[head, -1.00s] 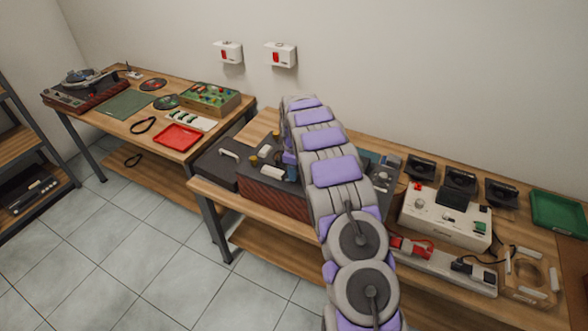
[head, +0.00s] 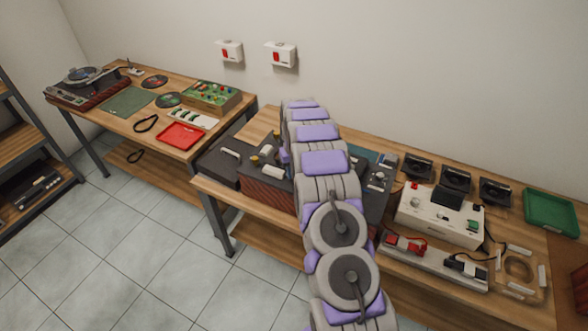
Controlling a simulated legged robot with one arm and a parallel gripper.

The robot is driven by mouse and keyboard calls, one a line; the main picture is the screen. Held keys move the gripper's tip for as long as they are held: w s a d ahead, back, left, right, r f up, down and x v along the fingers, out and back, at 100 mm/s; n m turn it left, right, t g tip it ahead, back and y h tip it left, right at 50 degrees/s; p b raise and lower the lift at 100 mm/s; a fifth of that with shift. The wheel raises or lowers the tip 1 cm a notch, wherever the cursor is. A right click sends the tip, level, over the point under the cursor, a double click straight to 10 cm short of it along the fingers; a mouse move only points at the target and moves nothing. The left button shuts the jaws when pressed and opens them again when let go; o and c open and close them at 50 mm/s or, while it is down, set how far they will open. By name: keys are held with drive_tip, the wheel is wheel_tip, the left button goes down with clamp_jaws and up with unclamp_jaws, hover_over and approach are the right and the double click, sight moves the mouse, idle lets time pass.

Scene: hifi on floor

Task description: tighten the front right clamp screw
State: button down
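My arm reaches away from me over the right-hand bench and covers the middle of a dark hi-fi unit with a reddish-brown front (head: 268,189). My gripper is hidden behind the arm. Small pale and brass-coloured parts (head: 267,150) stand on the unit left of the arm. A dark panel with small knobs (head: 378,178) shows right of the arm. The front right clamp screw cannot be made out; the arm hides much of that area.
A green tray (head: 550,212) lies far right. The left bench holds a turntable (head: 85,85) and a red tray (head: 181,136). Tiled floor (head: 150,240) is clear in front.

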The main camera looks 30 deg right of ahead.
drive_tip(key=m, duration=0.1)
drive_tip(key=m+p, duration=0.1)
drive_tip(key=m, duration=0.2)
drive_tip(key=shift+w+r+m+p, duration=0.15)
drive_tip(key=shift+r+m+p, duration=0.1)
drive_tip(key=shift+m+p, duration=0.05)
drive_tip(key=m+p, duration=0.1)
drive_tip(key=m, duration=0.3)
drive_tip(key=shift+m, duration=0.3)
drive_tip(key=c, duration=1.3)
unclamp_jaws()
drive_tip(key=shift+w, duration=0.1)
drive_tip(key=o, duration=0.4)
drive_tip(key=shift+f, duration=0.15)
